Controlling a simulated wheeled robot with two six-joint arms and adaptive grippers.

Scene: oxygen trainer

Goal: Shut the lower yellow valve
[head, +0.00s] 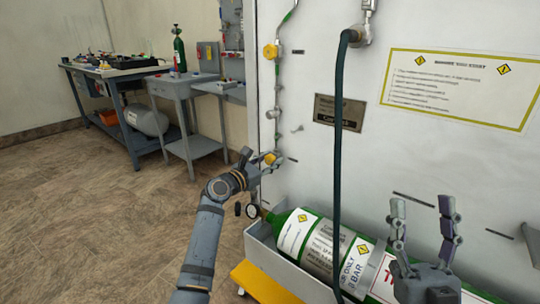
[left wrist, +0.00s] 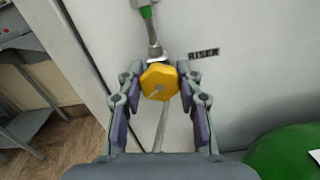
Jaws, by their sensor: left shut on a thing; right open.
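The lower yellow valve (head: 271,158) is on a thin vertical pipe near the left edge of the white panel. My left gripper (head: 259,161) is at this valve, partly covering it in the head view. In the left wrist view the yellow knob (left wrist: 159,82) sits between the two fingertips of my left gripper (left wrist: 158,84), which is shut on it. A label reading "RISER" is to its right. An upper yellow valve (head: 271,51) is higher on the same pipe. My right gripper (head: 421,216) is open and empty, in front of the panel at the lower right.
A large green cylinder (head: 318,241) lies in a grey cradle below the panel. A dark hose (head: 338,130) hangs down in front of the panel. Grey tables (head: 185,90) stand at the back left. The floor (head: 80,220) at left is clear.

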